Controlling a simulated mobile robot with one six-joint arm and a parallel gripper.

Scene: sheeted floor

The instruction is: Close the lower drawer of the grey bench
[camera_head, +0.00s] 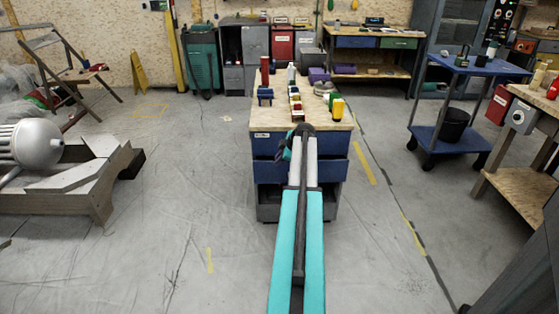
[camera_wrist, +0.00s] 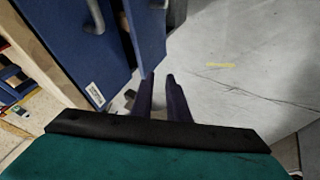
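The grey bench (camera_head: 268,213) stands at the middle of the head view, with a wooden top and blue drawer fronts. The upper drawer (camera_head: 268,146) is above the lower drawer (camera_head: 270,171), which appears to stand out somewhat; how far is hard to tell. In the wrist view, the upper drawer front (camera_wrist: 65,38) is at left and the lower drawer front (camera_wrist: 146,38) beside it, each with a metal handle. My gripper (camera_wrist: 161,78) has dark fingers apart with nothing between them, close to the lower drawer's edge; contact is unclear. My arm hides part of the fronts in the head view.
Bottles and small bins stand on the bench top (camera_head: 268,117). A blue trolley (camera_head: 450,135) and a wooden workbench (camera_head: 535,97) are at right. A wooden frame (camera_head: 90,188) lies at left. The floor on both sides of the bench is clear.

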